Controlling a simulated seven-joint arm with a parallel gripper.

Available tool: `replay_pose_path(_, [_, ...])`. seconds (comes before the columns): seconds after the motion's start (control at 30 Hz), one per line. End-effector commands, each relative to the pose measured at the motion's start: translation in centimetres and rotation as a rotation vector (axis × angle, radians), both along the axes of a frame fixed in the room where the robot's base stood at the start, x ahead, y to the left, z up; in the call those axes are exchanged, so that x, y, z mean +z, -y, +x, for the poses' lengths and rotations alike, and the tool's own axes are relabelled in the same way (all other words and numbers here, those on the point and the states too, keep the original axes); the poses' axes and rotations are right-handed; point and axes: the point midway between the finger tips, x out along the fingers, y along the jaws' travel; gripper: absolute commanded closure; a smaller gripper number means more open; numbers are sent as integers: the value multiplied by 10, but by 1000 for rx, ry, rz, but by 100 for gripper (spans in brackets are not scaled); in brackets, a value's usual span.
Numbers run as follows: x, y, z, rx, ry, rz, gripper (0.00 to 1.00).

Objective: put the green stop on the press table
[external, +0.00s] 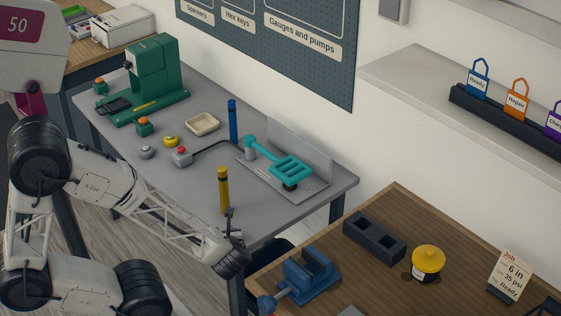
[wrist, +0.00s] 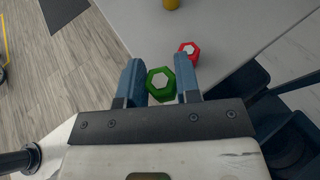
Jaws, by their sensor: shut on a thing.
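The green stop (wrist: 161,85) is a hexagonal piece with a pale top. In the wrist view it sits between the two blue-grey fingers of my gripper (wrist: 158,78), which is shut on it. In the external view my gripper (external: 232,262) is at the near edge of the grey press table (external: 205,175), and the green stop cannot be made out there. In the wrist view, a red hexagonal stop (wrist: 189,48) is just beyond the right finger, against the grey tabletop (wrist: 230,25). Whether the green stop touches the tabletop cannot be told.
On the press table stand a green press (external: 150,80), a yellow post (external: 223,190), a blue post (external: 233,121), a beige tray (external: 202,124) and a teal fixture (external: 290,168). A wooden bench (external: 390,275) with a blue vise (external: 308,275) is at right.

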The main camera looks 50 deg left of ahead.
Motion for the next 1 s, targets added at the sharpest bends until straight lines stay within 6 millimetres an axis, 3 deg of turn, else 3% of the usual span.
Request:
replay_pose_path(0.37, [-2, -4, 19, 2, 0, -1, 92])
replay_pose_path(1.0, [-13, -27, 131, 1, 0, 0, 92])
